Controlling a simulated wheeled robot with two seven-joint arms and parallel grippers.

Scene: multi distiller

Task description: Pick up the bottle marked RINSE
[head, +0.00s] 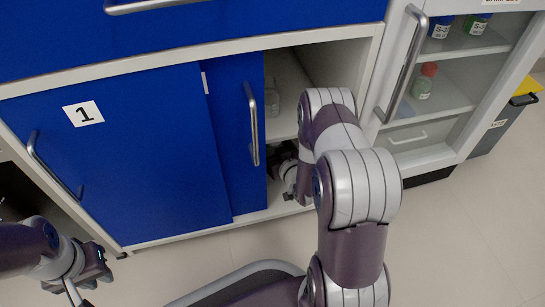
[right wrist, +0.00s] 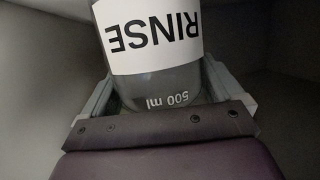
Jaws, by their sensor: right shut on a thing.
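The bottle marked RINSE (right wrist: 152,42) fills the top middle of the right wrist view. It is clear, with a white label whose text appears upside down and "500 ml" printed beside it. My right gripper (right wrist: 158,85) is shut on it, one finger on each side. In the head view my right arm reaches into the open blue cabinet, and my right gripper (head: 290,175) is partly hidden inside, low down. I cannot make out the RINSE bottle there. My left gripper (head: 95,268) is at the lower left, away from the cabinet; its fingers are unclear.
The cabinet's blue sliding door (head: 130,160) covers its left part. A clear glass vessel (head: 272,98) stands on the shelf above. A glass-front cabinet (head: 440,80) with several bottles is to the right, then a grey bin (head: 500,122).

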